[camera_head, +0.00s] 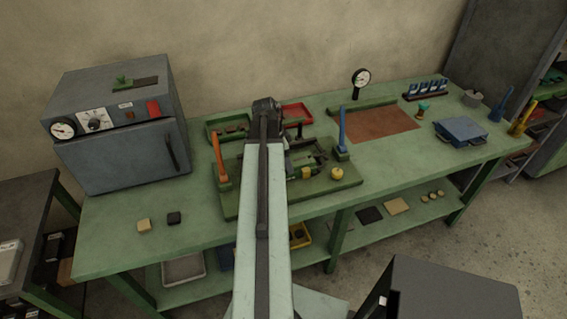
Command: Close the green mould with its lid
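I cannot make out for certain which thing is the green mould or its lid. A shallow green tray (214,127) with dark pieces in it stands near the back of the bench, left of my arm. A small green-topped piece (423,107) stands at the back right of the bench. My arm reaches up the middle of the view over the bench and hides part of the two-roll machine. My gripper's fingers do not show.
The machine base carries an orange lever (219,160), a blue lever (343,131) and a yellow knob (337,173). The oven (125,160) is shut. A blue box (461,131) stands right. A red tray (297,111) is behind the machine. The front left bench is mostly clear.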

